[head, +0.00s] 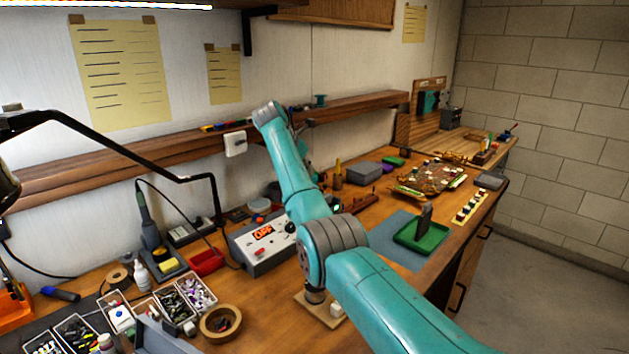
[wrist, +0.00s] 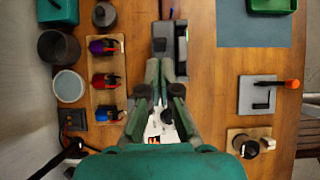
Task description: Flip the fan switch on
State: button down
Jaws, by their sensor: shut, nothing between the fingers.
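A grey control box (head: 265,245) stands on the workbench in the head view. It has a lit red-orange display (head: 263,233) reading OFF, with small knobs and a red part on its front. I cannot tell which control is the fan switch. A white wall plate (head: 235,143) also sits on the wall at the shelf edge. My gripper (wrist: 166,72) is shut and empty in the wrist view, above the bench. My arm hides it in the head view. A pale printed surface (wrist: 160,127) shows between its finger links, perhaps the control box; the rest is covered.
A dark device with a green light (wrist: 182,40) lies just past the fingertips. A wooden base with a white piece (head: 320,308) stands in front of the control box. Parts bins (head: 185,297), a tape roll (head: 221,322) and a lamp arm crowd the left. A green tray (head: 422,237) is right.

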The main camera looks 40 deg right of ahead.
jog(key=shift+a+r, duration=0.3)
jog(key=shift+r, duration=0.45)
jog(key=shift+a+r, duration=0.3)
jog(key=shift+r, duration=0.45)
